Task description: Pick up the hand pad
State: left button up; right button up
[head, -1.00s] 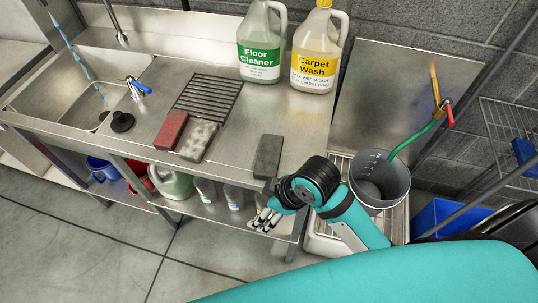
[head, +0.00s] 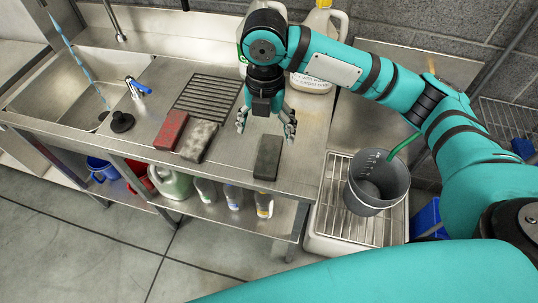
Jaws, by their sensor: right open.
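Three pads lie on the steel counter (head: 225,188) in the head view: a red pad (head: 171,130), a mottled grey-white pad (head: 197,141) beside it, and a dark grey pad (head: 267,158) further right near the counter's front edge. I cannot tell from their looks which one is the hand pad. My right gripper (head: 266,128) is open and empty, pointing down above the counter. It is just behind the dark grey pad in the picture, apart from it. My left gripper is not in view.
A black rack (head: 207,95) lies behind the red and mottled pads. My right arm partly hides two jugs; the carpet wash jug (head: 312,82) shows. A grey bucket (head: 377,183) stands right of the counter. A sink (head: 85,95) is at left.

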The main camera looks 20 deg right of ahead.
jog(key=p, duration=0.2)
send_over(265, 170)
jog(key=f, duration=1.1)
jog(key=shift+w+d+f, duration=0.1)
jog(key=shift+d+f, duration=0.1)
jog(key=shift+f, duration=0.05)
notch_tip(265, 170, down, 5)
jog(key=shift+a+r+p, duration=0.1)
jog(key=shift+a+p, duration=0.05)
jog(key=shift+p, duration=0.45)
jog(key=shift+f, duration=0.3)
jog(key=c, duration=1.3)
